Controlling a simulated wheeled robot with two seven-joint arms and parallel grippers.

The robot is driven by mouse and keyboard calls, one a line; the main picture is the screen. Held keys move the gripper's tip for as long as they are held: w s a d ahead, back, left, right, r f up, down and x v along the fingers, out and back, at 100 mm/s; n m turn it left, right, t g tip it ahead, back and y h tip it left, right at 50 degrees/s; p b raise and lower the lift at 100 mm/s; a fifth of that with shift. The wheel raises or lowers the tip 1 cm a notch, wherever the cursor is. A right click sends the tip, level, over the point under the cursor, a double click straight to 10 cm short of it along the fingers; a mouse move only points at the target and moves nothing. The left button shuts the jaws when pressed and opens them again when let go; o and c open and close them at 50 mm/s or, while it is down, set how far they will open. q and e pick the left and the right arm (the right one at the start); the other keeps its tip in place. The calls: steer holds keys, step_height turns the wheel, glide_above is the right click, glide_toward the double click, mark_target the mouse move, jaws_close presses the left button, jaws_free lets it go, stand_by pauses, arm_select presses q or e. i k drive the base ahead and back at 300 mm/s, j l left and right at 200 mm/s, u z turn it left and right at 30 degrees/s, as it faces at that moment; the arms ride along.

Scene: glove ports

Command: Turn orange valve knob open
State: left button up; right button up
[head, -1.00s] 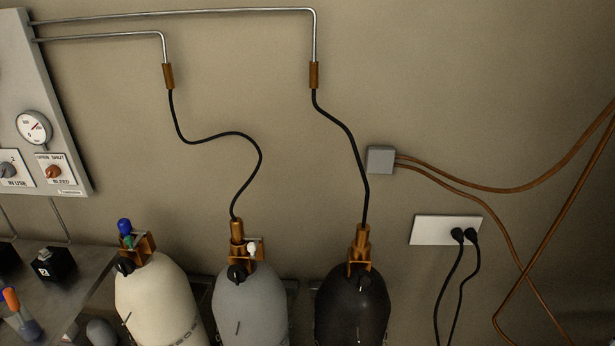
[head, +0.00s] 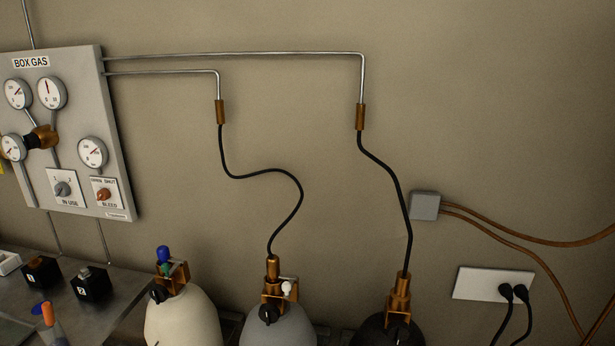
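A small orange knob (head: 103,194) sits on a white plate marked BLEED, with OPEN and SHUT printed above it, at the lower right of the grey BOX GAS panel (head: 118,150) on the wall. Whether it points to open or shut is too small to tell. A grey knob (head: 62,188) on the IN USE plate is just left of it. Neither of my grippers is in view.
Three gas cylinders, cream (head: 183,322), grey (head: 278,330) and black (head: 373,335), stand along the wall below. A bench (head: 120,285) at the lower left holds black blocks (head: 91,283). The wall before the panel looks clear.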

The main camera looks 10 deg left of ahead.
mark_target(104, 194)
steer(key=u, duration=1.4)
steer(key=i+j+z, duration=0.1)
steer(key=j+z, duration=0.3)
steer(key=j, duration=0.25)
steer(key=j+z, duration=0.4)
steer(key=j, duration=0.25)
